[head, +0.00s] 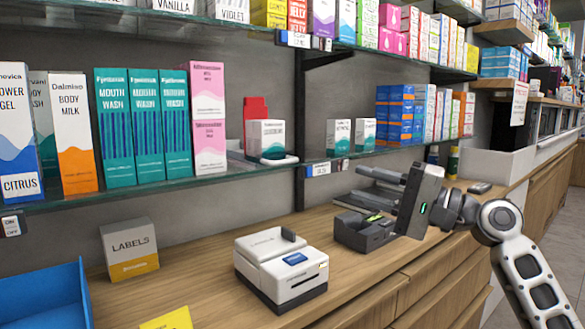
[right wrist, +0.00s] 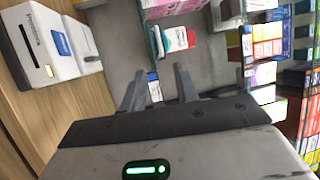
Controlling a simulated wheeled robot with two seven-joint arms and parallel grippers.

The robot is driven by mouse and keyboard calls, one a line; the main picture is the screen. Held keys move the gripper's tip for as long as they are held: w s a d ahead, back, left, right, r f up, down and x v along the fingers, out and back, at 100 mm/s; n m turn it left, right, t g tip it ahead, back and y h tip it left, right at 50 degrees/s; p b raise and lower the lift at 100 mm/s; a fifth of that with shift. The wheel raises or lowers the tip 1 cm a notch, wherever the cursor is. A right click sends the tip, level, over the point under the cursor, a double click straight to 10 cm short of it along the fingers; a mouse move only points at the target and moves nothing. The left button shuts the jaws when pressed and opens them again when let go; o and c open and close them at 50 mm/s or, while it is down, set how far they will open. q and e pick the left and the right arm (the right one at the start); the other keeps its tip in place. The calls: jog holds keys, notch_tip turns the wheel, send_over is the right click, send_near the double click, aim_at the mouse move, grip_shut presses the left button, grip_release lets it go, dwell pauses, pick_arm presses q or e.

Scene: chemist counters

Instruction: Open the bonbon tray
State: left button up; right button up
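No thing in view is plainly marked as a bonbon tray, and I cannot tell which object it is. A white printer-like device (head: 281,268) with a blue label and dark base stands on the wooden counter; it also shows in the right wrist view (right wrist: 65,45). A dark grey device (head: 364,234) stands to its right. My right gripper (head: 362,185) is above and partly in front of that dark device, fingers pointing left towards the shelf. In the right wrist view the gripper (right wrist: 158,82) is open, with nothing between its fingers. My left gripper is not in view.
Glass shelves (head: 232,182) with boxed products overhang the counter's back. A labels box (head: 130,249), a blue bin (head: 40,298) and a yellow item (head: 168,319) are at left. A white open box (head: 497,168) stands at right. The counter front beside the printer is clear.

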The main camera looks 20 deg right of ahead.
aim_at(287, 163)
jog(key=p+x, duration=0.2)
jog(key=x, duration=1.3)
jog(key=shift+f+p, duration=0.1)
jog(key=shift+p, duration=0.2)
grip_shut()
